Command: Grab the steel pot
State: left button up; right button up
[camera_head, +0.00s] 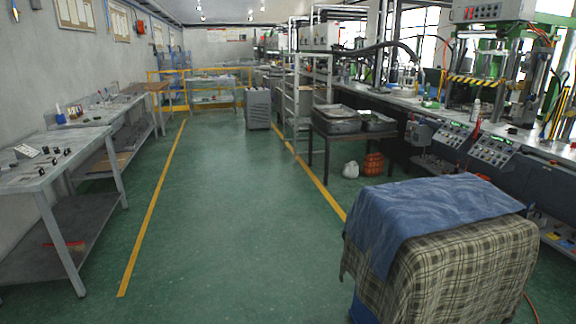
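I cannot clearly make out a steel pot in the head view. Grey metal pans or trays, one larger (337,121) and one smaller (377,121), sit on a dark-legged table right of centre, some distance away. Whether either is the pot I cannot tell at this size. Neither of my grippers is in view.
A green floor with yellow lines (155,210) lies clear ahead. Workbenches (90,140) line the left wall. A cloth-covered object (440,245) stands close at the right front. A machine bench (490,125), a shelf rack (305,95) and an orange basket (373,164) are on the right.

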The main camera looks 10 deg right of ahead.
aim_at(548, 143)
jog(key=i, duration=1.4)
jog(key=i+z, duration=0.1)
jog(key=i, duration=0.6)
jog(key=i+j+z, duration=0.15)
jog(key=i, duration=0.5)
jog(key=i+z, duration=0.15)
jog(key=i, duration=0.55)
jog(key=i+j+z, duration=0.15)
jog(key=i, duration=0.5)
jog(key=i+l+z, duration=0.1)
jog(key=i+z, duration=0.6)
jog(key=i+j+z, duration=0.1)
jog(key=i+z, duration=0.25)
jog(key=i+l+z, duration=0.1)
jog(key=i+z, duration=0.8)
jog(key=z, duration=0.15)
jog(key=i+z, duration=0.3)
jog(key=i, duration=1.05)
jog(key=i+l, duration=0.1)
jog(key=i, duration=1.3)
jog(key=i+l, duration=0.65)
jog(key=i, duration=0.2)
jog(key=z, duration=0.05)
